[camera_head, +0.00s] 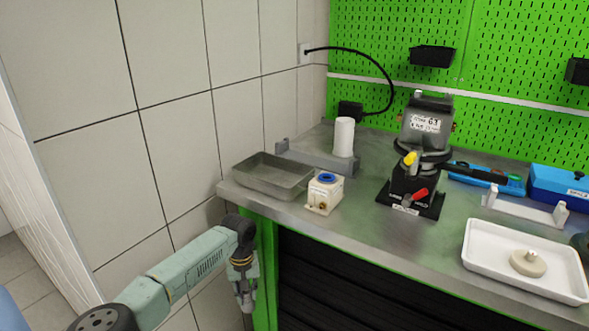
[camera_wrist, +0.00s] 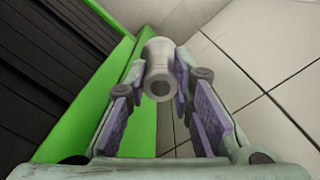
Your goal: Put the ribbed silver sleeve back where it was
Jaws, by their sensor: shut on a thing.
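My gripper (camera_head: 245,296) hangs low beside the bench's left front corner, below the bench top. In the wrist view, its purple-padded fingers (camera_wrist: 160,85) are shut on a pale silver-grey sleeve (camera_wrist: 158,68). The sleeve is a short tube with a wider collar and a dark hole in the end facing the camera. Its ribs are not clear at this size. In the head view, the sleeve is too small to tell apart from the fingertips.
On the bench (camera_head: 340,228) stand a grey metal tray (camera_head: 270,184), a cream block with a blue ring (camera_head: 325,192), a white cylinder (camera_head: 344,138), a black pump stand (camera_head: 412,190), a white bracket (camera_head: 525,208) and a white tray (camera_head: 482,270) holding a beige disc (camera_head: 528,263). A tiled wall (camera_head: 170,130) is at left.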

